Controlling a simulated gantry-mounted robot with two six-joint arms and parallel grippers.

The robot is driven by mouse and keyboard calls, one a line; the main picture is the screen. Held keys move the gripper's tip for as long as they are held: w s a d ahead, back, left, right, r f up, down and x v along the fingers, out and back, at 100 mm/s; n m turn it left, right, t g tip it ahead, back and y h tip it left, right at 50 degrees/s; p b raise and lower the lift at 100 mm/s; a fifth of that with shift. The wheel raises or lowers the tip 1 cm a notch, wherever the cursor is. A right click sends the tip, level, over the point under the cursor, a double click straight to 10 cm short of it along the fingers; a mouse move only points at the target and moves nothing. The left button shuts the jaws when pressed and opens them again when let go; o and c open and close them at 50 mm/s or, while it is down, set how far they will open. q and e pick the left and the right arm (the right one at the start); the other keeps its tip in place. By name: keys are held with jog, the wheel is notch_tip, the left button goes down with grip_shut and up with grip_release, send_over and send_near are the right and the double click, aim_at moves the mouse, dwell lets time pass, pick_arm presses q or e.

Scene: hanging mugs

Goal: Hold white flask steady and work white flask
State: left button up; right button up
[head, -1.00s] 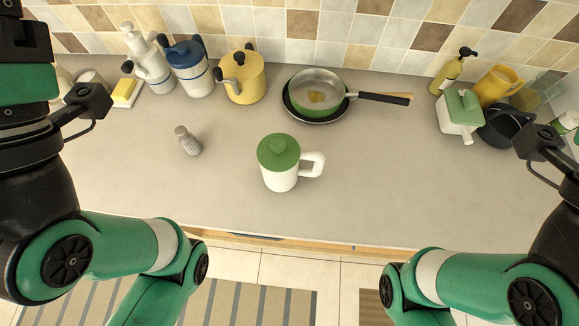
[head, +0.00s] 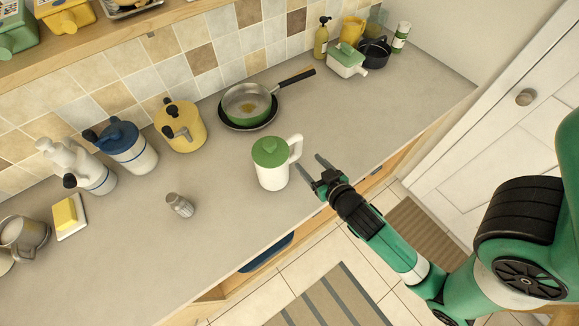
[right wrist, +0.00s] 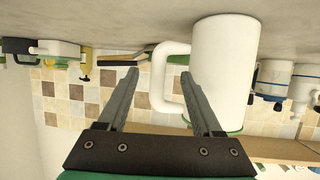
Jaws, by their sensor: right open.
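The white flask (head: 270,170) with a green lid and a white handle stands upright on the grey counter in the head view. Its handle points to the right, toward my right gripper. My right gripper (head: 313,170) is open and empty, a short way to the right of the handle. In the right wrist view the flask (right wrist: 226,70) appears upside down, with its handle near the open fingers (right wrist: 157,85); I cannot tell whether they touch. My left gripper is not in view.
A pan (head: 248,106) stands behind the flask, its handle pointing right. A small shaker (head: 180,205) stands to the left. A yellow pot (head: 180,126) and a blue-lidded jug (head: 127,148) stand near the wall. The counter (head: 235,225) in front is clear.

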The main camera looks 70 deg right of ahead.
aim_at(293, 146)
jog(key=shift+d+f, duration=0.1)
jog(key=shift+d, duration=0.1)
jog(key=x, duration=1.1)
jog(key=shift+w+p, duration=0.2)
jog(key=shift+p, duration=0.15)
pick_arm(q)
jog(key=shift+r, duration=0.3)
pick_arm(e)
grip_shut()
dwell(0.3)
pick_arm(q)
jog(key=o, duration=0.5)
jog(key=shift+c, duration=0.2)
